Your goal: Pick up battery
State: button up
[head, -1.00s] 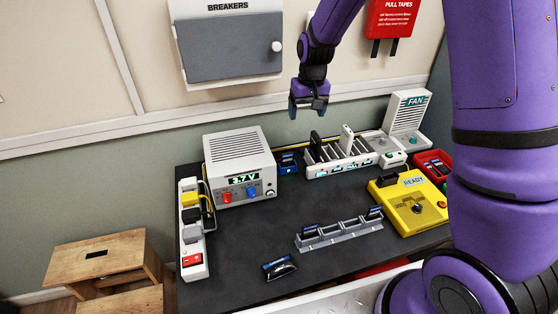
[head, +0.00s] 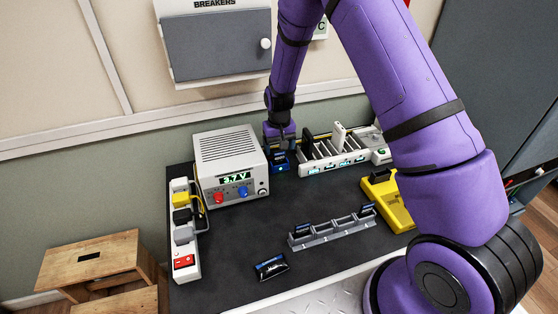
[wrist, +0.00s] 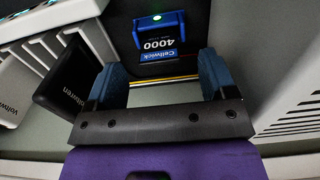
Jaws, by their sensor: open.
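A dark battery with a blue label reading "Cellwick 4000" (wrist: 160,42) sits in a small blue holder (wrist: 158,18) with a green light in the wrist view. In the head view the blue holder (head: 281,167) stands just right of the power supply. My gripper (head: 280,138) is over it, pointing down. In the wrist view my gripper (wrist: 161,66) is open, with one blue finger on each side of the label and nothing gripped. Other batteries stand in the grey rack (head: 332,233), and another dark battery pack (head: 270,266) lies on the table.
A white power supply (head: 232,170) reading 3.7V stands left of the holder. A white rack of phones and chargers (head: 330,165) is close on the right. A power strip (head: 186,228) and yellow tester (head: 388,205) flank the dark table. The table's middle is clear.

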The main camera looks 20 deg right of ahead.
aim_at(279, 156)
jog(key=shift+w+d+f, duration=0.1)
jog(key=shift+f, duration=1.2)
jog(key=shift+w+f, duration=0.1)
jog(key=shift+f, duration=1.15)
jog(key=c, duration=1.1)
